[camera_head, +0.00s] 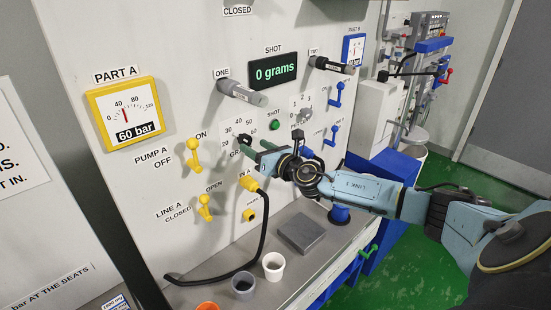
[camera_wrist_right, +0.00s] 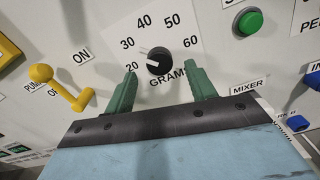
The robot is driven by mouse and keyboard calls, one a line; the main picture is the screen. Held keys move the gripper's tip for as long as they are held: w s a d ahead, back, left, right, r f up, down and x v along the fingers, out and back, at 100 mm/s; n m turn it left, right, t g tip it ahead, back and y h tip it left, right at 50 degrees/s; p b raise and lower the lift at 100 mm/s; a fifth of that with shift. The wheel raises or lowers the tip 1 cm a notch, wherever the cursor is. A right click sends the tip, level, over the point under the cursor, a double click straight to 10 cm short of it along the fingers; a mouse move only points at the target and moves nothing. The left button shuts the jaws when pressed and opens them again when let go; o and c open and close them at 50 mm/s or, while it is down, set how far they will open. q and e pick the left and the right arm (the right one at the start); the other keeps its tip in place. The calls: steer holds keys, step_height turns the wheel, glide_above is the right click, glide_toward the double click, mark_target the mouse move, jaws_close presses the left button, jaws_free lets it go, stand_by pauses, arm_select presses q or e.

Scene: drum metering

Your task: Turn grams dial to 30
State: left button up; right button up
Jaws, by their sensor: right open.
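The grams dial (camera_wrist_right: 158,61) is a round black knob with a white mark, on a white scale plate (camera_wrist_right: 128,27) numbered 20 to 60. Its white mark points left, toward the 20 side. My right gripper (camera_wrist_right: 162,90) is open, its two green fingers to the left and right below the knob, apart from it. The shot display (camera_head: 273,70) reads 0 grams. My left gripper is not in view.
A yellow pump lever (camera_wrist_right: 62,88) stands left of the fingers, and a green shot button (camera_wrist_right: 249,21) is at upper right. A yellow plug with a black cable (camera_head: 252,184) hangs below my gripper. Cups (camera_head: 273,266) and a grey block (camera_head: 301,233) stand on the ledge.

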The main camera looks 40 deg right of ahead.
steer(key=s+b, duration=0.1)
steer(key=s, duration=0.7)
steer(key=shift+s+d+b, duration=0.2)
steer(key=shift+d+b, duration=0.1)
steer(key=shift+b, duration=0.05)
